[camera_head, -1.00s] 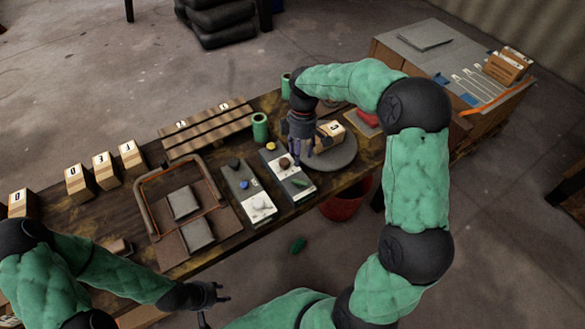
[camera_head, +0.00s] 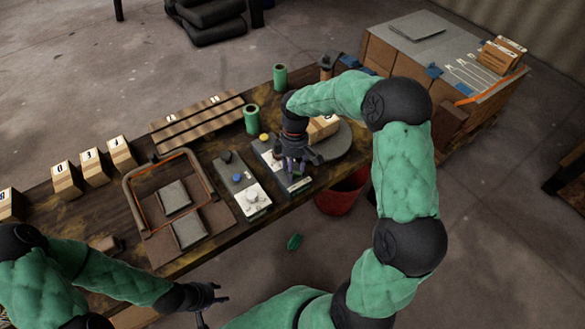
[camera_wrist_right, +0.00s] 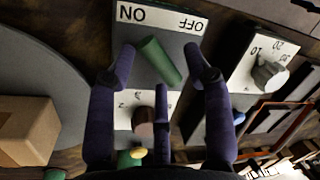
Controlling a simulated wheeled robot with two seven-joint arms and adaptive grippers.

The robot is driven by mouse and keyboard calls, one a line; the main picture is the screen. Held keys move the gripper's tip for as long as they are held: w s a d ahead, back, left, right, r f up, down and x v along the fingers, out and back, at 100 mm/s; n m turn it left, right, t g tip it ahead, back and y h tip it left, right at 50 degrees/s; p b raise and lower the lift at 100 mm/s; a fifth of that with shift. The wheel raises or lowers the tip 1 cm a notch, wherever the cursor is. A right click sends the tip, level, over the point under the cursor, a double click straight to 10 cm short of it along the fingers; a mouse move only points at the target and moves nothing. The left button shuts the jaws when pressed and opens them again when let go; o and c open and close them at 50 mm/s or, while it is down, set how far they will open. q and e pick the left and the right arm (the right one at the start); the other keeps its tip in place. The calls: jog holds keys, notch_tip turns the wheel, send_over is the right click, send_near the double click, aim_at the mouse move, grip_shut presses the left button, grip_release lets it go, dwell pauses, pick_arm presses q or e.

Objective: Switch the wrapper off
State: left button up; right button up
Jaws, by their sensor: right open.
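The wrapper is a round grey turntable (camera_head: 340,146) with a cardboard box (camera_head: 322,128) on it. The grey control panel beside it has a white ON/OFF label (camera_wrist_right: 160,16), a green lever (camera_wrist_right: 160,60) and a brown knob (camera_wrist_right: 143,122). The lever lies slantwise in the right wrist view, below the label. My right gripper (camera_head: 297,168) is open over the panel's near end. In the right wrist view its fingers (camera_wrist_right: 160,55) stand on either side of the lever with gaps. My left gripper (camera_head: 216,293) is open and empty, away from the panel, at the lower left.
A framed tray (camera_head: 140,192), green cylinders (camera_head: 251,119) and numbered boxes (camera_head: 94,167) share the bench. A red bin (camera_head: 342,192) stands below its front edge.

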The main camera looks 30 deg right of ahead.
grip_shut()
